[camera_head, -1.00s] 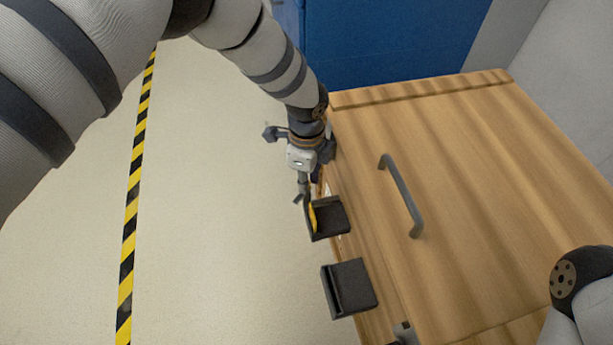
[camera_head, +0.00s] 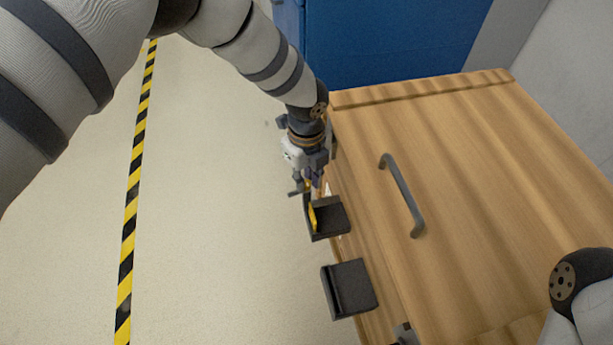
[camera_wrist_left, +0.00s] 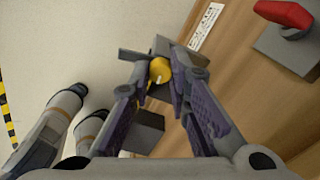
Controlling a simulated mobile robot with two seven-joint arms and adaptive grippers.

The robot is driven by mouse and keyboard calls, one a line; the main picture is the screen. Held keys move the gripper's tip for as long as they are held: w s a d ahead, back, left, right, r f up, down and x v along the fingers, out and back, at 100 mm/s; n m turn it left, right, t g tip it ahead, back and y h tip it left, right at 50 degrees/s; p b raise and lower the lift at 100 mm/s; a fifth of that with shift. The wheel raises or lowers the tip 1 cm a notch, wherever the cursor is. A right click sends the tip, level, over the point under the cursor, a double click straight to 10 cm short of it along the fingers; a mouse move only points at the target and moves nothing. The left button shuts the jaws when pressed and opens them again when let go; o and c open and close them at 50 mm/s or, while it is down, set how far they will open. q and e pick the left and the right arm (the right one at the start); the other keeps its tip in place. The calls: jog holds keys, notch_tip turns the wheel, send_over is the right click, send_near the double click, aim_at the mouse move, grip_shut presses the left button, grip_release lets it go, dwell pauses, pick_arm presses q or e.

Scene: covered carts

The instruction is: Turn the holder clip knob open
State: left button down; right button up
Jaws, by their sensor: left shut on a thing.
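A round yellow knob (camera_wrist_left: 160,70) shows between the fingers of my left gripper (camera_wrist_left: 158,88) in the left wrist view. The fingers are shut on it. In the head view the left gripper (camera_head: 304,187) hangs at the cart's left side, and a sliver of yellow knob (camera_head: 313,215) shows just below it at a dark holder (camera_head: 330,222). The gripper hides part of the knob. My right gripper is out of view; only a piece of the right arm shows at the lower right.
The wooden cart (camera_head: 455,190) has a grey handle (camera_head: 402,197) on its lid. A second dark holder (camera_head: 349,288) sits nearer on its side. A red knob (camera_wrist_left: 286,13) on a grey base shows in the wrist view. A blue cabinet (camera_head: 390,40) stands behind; the left floor is clear.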

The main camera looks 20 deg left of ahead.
aim_at(307, 182)
pick_arm(q)
jog(key=shift+w, duration=0.1)
jog(key=c, duration=1.5)
grip_release()
notch_tip(307, 182, up, 12)
jog(key=shift+r, duration=0.1)
